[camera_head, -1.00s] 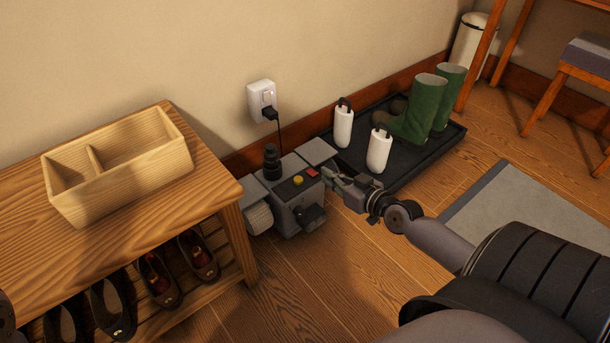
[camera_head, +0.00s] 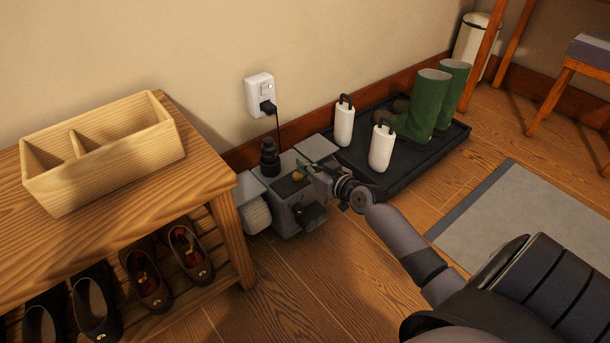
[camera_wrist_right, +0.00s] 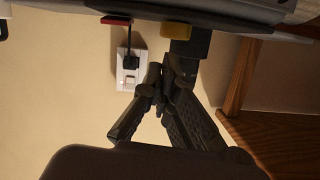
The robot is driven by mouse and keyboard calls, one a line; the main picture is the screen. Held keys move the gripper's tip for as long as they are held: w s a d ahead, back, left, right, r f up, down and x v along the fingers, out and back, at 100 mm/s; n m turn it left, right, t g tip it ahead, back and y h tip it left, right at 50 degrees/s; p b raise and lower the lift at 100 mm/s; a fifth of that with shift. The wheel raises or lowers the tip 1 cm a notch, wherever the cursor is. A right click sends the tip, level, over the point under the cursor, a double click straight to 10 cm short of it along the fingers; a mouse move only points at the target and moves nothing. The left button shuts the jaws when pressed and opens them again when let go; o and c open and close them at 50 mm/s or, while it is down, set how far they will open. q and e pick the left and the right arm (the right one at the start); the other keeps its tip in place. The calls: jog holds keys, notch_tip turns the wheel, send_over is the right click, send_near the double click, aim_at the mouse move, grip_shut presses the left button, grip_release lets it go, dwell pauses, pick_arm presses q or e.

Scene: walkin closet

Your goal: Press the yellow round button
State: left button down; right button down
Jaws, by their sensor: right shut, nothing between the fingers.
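The yellow round button (camera_head: 299,176) sits on the top panel of a grey machine (camera_head: 289,211) on the floor by the wall. It also shows at the top of the right wrist view (camera_wrist_right: 176,30), with a red switch (camera_wrist_right: 116,20) to its left. My right gripper (camera_head: 305,169) is shut and empty, its tips over the machine's top, close beside the button. In the right wrist view its fingers (camera_wrist_right: 163,82) meet below the button in the picture. I cannot tell whether they touch the machine. The gripper hides the red switch in the head view. My left gripper is out of view.
A wooden bench (camera_head: 190,180) with an open box (camera_head: 125,165) and shoes stands left. A corded wall plug (camera_head: 266,106) is behind. Floor in front is clear.

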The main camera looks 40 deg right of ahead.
jog(key=shift+f, duration=0.4)
